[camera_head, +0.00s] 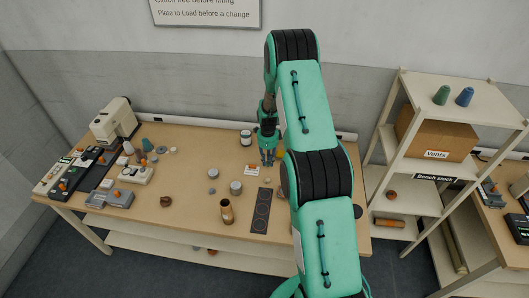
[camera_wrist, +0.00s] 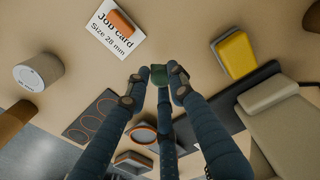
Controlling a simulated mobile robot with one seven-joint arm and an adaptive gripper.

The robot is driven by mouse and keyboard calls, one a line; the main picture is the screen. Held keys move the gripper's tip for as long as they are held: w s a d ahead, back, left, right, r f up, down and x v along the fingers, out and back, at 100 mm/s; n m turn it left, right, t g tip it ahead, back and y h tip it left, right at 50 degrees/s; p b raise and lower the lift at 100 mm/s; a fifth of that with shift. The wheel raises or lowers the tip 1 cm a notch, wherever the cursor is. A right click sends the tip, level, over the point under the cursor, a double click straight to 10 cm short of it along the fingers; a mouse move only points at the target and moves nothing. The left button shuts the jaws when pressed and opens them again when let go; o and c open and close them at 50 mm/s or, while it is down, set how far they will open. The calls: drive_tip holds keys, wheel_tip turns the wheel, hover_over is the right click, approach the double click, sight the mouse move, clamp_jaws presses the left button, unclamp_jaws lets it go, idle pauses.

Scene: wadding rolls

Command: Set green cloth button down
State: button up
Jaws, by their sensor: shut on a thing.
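The green cloth button (camera_wrist: 159,75) is a small dark green piece between the fingertips of my gripper (camera_wrist: 160,78) in the wrist view. My gripper is shut on it, and the fingers hide part of it. The tabletop lies beyond the fingertips; I cannot tell whether the button touches it. In the head view my gripper (camera_head: 267,156) is over the back middle of the workbench (camera_head: 185,220), and I cannot make out the button there.
A job card (camera_wrist: 117,38) with an orange piece (camera_wrist: 121,22) lies near the fingertips. A yellow block (camera_wrist: 236,54), a grey-topped tin (camera_wrist: 40,72) and a dark strip with circles (camera_wrist: 93,115) are around. A brass cup (camera_head: 226,210) stands near the front.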

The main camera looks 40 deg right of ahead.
drive_tip(key=w+d, duration=0.1)
drive_tip(key=w, duration=0.2)
drive_tip(key=w+d, duration=0.2)
drive_tip(key=w, duration=0.1)
drive_tip(key=w+d+f, duration=0.1)
drive_tip(key=w, duration=0.2)
drive_tip(key=shift+w+d, duration=0.3)
drive_tip(key=shift+d, duration=0.1)
drive_tip(key=shift+f+p, duration=0.35)
drive_tip(key=shift+f, duration=1.4)
drive_tip(key=shift+f, duration=0.1)
drive_tip(key=o, duration=0.7)
drive_tip(key=shift+o, duration=0.2)
wheel_tip(320, 180, up, 12)
drive_tip(key=shift+w+b, duration=0.15)
drive_tip(key=shift+b, duration=0.15)
